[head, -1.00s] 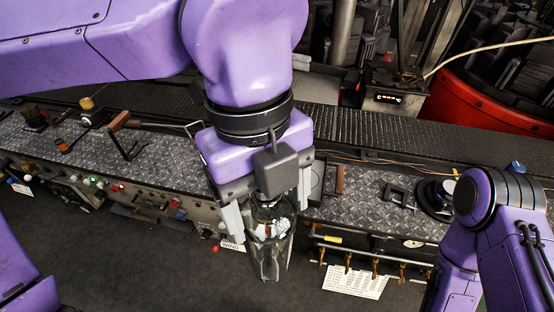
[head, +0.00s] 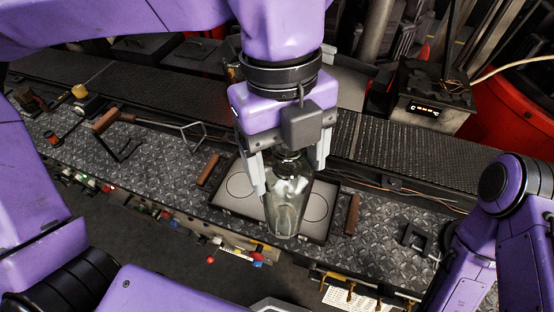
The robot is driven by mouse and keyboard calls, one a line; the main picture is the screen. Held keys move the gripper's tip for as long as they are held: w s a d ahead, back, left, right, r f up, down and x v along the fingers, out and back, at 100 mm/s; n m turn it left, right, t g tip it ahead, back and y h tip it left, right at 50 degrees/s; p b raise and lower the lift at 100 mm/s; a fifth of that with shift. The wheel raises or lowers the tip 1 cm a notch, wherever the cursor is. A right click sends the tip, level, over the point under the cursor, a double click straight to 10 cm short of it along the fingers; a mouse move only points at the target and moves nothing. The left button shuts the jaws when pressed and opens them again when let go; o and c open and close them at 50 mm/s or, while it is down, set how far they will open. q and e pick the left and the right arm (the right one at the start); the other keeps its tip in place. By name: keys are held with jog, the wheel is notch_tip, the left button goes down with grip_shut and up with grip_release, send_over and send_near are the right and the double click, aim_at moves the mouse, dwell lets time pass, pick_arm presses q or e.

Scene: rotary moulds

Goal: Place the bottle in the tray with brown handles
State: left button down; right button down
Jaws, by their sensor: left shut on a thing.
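My left gripper (head: 290,174) is shut on a clear glass bottle (head: 287,212) and holds it upright by its upper part. The bottle hides the tray's middle. I cannot tell whether its base touches the tray. One brown handle (head: 208,169) is at the tray's left, the other (head: 352,214) at its right. My right arm is at the lower right; its gripper is out of view.
The tray lies on a diamond-plate bench (head: 180,175) with knobs and valves along its front edge. A tool with a wooden handle (head: 106,121) and a wire frame lie left of it. A black bracket (head: 418,240) lies to the right. A dark conveyor belt (head: 180,92) runs behind.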

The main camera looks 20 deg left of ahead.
pick_arm(q)
jog(key=w+a+f+b, duration=0.3)
jog(key=w+a+f, duration=0.2)
jog(key=w+f, duration=0.6)
jog(key=shift+w+f+b, duration=0.15)
jog(key=shift+f+b, duration=0.15)
jog(key=shift+f, duration=0.35)
jog(key=shift+f, duration=0.1)
grip_release()
notch_tip(320, 180, up, 12)
jog(key=w+a, duration=0.1)
jog(key=shift+w+a, duration=0.15)
jog(key=shift+a, duration=0.05)
